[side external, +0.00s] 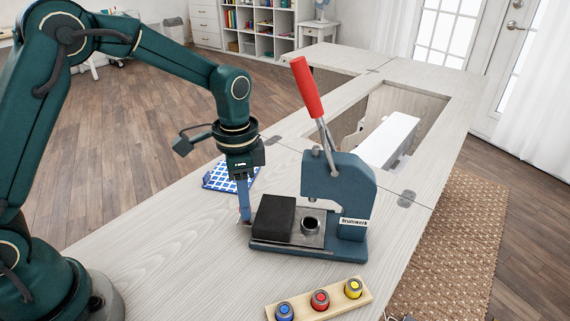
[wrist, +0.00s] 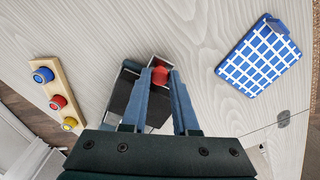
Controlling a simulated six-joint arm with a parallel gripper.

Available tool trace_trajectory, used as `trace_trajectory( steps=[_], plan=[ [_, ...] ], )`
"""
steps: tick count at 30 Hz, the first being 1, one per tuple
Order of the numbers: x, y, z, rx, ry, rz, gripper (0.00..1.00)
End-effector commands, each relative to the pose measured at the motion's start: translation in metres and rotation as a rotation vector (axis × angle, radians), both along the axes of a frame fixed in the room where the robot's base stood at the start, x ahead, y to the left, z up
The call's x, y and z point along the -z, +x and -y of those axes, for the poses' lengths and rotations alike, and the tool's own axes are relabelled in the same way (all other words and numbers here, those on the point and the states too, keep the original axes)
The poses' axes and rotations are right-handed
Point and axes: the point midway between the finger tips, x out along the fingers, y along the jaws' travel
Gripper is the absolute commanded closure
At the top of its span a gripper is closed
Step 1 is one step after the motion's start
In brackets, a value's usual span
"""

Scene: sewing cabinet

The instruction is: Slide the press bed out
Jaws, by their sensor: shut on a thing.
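The blue press (side external: 352,185) stands upright on the table, with its red-handled lever (side external: 306,88) raised. Its press bed (side external: 312,239) is a grey plate low on the base, with a round die (side external: 310,223) in it. A black block (side external: 274,217) sits at the bed's left end. My gripper (side external: 245,213) is low at that left end, fingers pointing down. In the wrist view its fingers (wrist: 160,78) are shut on a red knob (wrist: 160,75) at the bed's end. The fingers and wrist hide much of the press there.
A wooden holder (side external: 320,300) with blue, red and yellow capped pieces lies in front of the press. A blue-and-white checked item (side external: 218,176) lies behind my gripper. An opening in the table (side external: 425,110) lies behind the press. The table to the left is clear.

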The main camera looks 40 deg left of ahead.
Motion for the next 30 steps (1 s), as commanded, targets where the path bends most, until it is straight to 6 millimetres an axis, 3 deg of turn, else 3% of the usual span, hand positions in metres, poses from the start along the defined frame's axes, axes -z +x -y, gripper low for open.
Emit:
trace_trajectory(
  steps=[24,30],
  plan=[
    [-0.001,0.0,0.0,0.0,-0.001,0.002,1.0],
    [-0.001,-0.009,-0.021,-0.007,0.0,0.001,1.0]
  ],
)
